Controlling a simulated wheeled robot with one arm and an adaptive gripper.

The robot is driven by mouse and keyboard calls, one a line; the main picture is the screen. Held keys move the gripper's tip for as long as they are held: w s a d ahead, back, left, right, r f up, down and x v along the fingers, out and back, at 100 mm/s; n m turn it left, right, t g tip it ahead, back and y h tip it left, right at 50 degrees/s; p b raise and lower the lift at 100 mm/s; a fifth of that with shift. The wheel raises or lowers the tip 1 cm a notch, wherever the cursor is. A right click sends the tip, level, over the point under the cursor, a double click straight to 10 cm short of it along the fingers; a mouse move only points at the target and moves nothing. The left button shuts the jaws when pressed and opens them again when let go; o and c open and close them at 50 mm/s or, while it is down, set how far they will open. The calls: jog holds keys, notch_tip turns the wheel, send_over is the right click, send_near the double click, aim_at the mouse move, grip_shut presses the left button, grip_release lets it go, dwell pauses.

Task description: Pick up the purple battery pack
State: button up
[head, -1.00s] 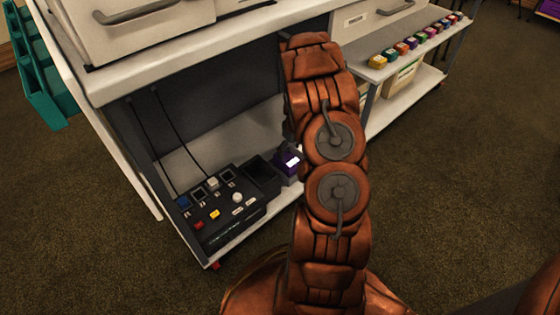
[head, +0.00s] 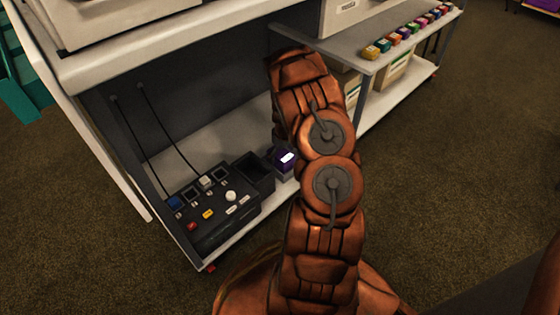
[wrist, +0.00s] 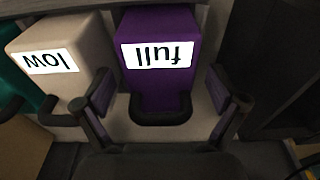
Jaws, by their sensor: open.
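The purple battery pack (wrist: 160,68) fills the upper middle of the wrist view, with a white "full" label seen upside down and a dark handle at its near end. In the head view the pack (head: 281,157) sits on the lower shelf, partly hidden by my arm. My gripper (wrist: 166,88) is open, with one finger on each side of the pack's near end in the wrist view. Gaps show between the fingers and the pack. My gripper is hidden behind my arm in the head view.
A beige pack (wrist: 70,38) labelled "low" stands left of the purple one in the wrist view, close to the left finger. A black control box (head: 212,222) and a dark open bin (head: 253,172) stand on the shelf. A worktop (head: 150,48) overhangs it.

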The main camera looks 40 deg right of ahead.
jog(key=shift+r, duration=0.1)
grip_shut()
dwell(0.7)
